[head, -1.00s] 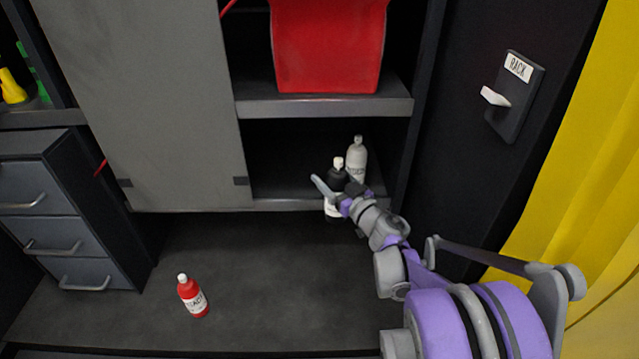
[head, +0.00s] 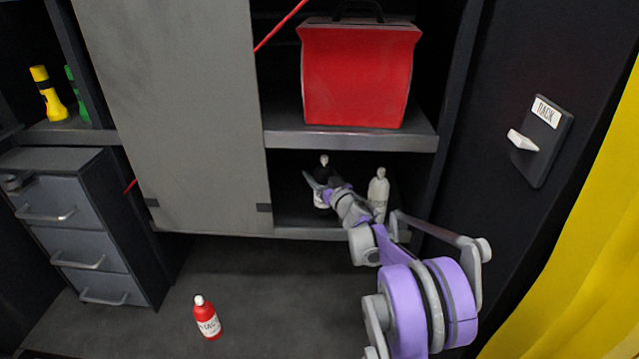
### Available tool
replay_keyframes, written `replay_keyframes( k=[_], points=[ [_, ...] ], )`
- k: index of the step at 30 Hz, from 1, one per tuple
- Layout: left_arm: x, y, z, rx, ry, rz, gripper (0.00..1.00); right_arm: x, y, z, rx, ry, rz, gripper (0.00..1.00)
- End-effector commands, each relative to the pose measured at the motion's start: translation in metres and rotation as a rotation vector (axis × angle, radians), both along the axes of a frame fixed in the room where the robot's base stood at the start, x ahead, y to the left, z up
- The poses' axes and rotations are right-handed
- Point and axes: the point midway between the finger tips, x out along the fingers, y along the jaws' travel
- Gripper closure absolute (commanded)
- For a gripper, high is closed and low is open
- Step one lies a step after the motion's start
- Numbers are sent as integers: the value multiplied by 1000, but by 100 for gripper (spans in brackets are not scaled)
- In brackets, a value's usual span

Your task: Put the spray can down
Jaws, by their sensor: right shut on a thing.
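A black spray can (head: 323,174) with a white cap and a pale label is in the lower shelf opening of the cabinet. My right gripper (head: 320,188) reaches in from the right and is shut on this can; the can stands about upright. Whether its base touches the shelf is hard to tell. A white can (head: 378,192) stands to its right, partly hidden behind my arm. My left gripper is not in view.
A grey door panel (head: 185,110) covers the cabinet's left part. A red case (head: 358,75) sits on the shelf (head: 340,138) above. A drawer unit (head: 70,225) stands at left, near a yellow torch (head: 48,95). A wall switch (head: 535,140) and yellow curtain (head: 580,270) are at right.

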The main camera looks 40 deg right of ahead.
Motion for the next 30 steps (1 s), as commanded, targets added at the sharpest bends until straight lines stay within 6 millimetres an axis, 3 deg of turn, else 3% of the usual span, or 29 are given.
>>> replay_keyframes(
  k=[7, 18, 19, 23, 30],
  points=[
    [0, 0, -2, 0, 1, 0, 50, -1, 0, -31, 0, 0, 0, 100],
    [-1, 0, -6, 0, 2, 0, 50, -1, 0, -36, 0, 0, 0, 100],
    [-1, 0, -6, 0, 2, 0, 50, -1, 0, -37, 0, 0, 0, 25],
    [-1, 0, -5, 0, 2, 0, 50, -1, 0, -36, 0, 0, 0, 1],
    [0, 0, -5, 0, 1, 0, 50, -1, 0, -35, 0, 0, 0, 0]
  ],
)
